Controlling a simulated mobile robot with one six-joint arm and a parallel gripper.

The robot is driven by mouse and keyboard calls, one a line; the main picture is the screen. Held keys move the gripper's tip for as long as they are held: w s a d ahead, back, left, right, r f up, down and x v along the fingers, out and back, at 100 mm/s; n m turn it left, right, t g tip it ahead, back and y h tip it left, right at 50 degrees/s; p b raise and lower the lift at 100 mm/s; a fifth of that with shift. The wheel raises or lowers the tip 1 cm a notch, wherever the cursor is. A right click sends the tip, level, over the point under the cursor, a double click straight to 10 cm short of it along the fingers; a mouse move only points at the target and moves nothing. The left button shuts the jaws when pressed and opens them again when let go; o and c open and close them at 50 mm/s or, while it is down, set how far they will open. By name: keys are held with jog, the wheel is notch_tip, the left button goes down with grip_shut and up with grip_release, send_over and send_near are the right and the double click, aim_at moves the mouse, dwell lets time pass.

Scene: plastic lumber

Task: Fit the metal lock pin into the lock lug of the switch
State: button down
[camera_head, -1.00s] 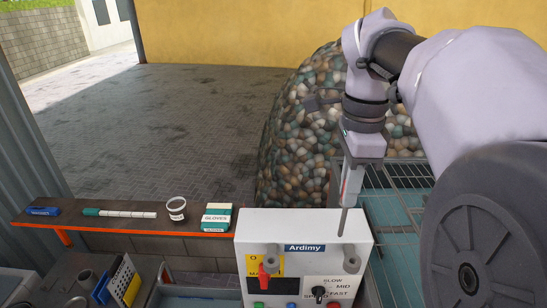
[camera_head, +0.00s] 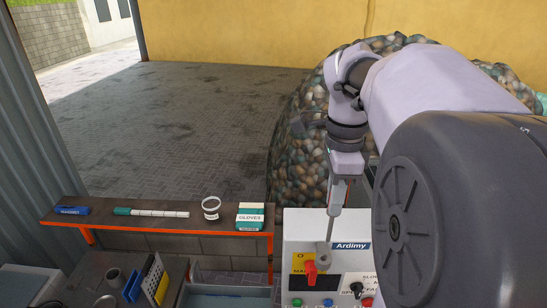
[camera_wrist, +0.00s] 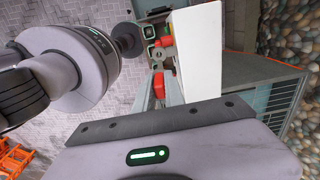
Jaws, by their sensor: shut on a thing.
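The red switch (camera_head: 311,268) sits on a yellow plate on the front of the white "Ardimy" control box (camera_head: 297,228). A grey round lug (camera_head: 324,250) stands just above and right of it. My gripper (camera_head: 338,190) points down over this lug, shut on a slim grey metal lock pin (camera_head: 331,225). The pin's lower end overlaps the lug in the picture; I cannot tell whether it is inside, touching or in front. In the wrist view a red part (camera_wrist: 158,84) shows between the finger lines, with the white box (camera_wrist: 196,50) close beside them. The pin is not clear there.
A shelf (camera_head: 110,224) with an orange edge at left carries a magnet box, a white-and-green stick, a cup (camera_head: 211,208) and a gloves box (camera_head: 250,216). A pebbled mound (camera_head: 298,165) rises behind the control box. My arm hides the box's right side. Paving lies open behind the shelf.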

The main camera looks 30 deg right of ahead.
jog(key=shift+s+r+p, duration=0.1)
jog(key=shift+r+p, duration=0.65)
jog(key=shift+p, duration=0.2)
jog(key=shift+f+p, duration=0.25)
jog(key=shift+p, duration=0.2)
jog(key=shift+a+f, duration=0.2)
jog(key=shift+f, duration=0.2)
jog(key=shift+d+f+b, duration=0.1)
jog(key=shift+f+b, duration=0.05)
jog(key=shift+b, duration=0.2)
jog(key=b, duration=1.3)
send_near(326, 246)
jog(key=shift+s+a+f, duration=0.4)
jog(key=shift+a+f, duration=0.05)
jog(key=shift+f, duration=0.5)
jog(key=shift+s+a+f, duration=0.4)
jog(key=shift+a+f, duration=0.1)
jog(key=shift+f, duration=0.45)
jog(key=shift+s+a+f, duration=0.4)
jog(key=shift+a+f, duration=0.05)
jog(key=shift+f, duration=0.5)
jog(key=c, duration=1.3)
grip_release()
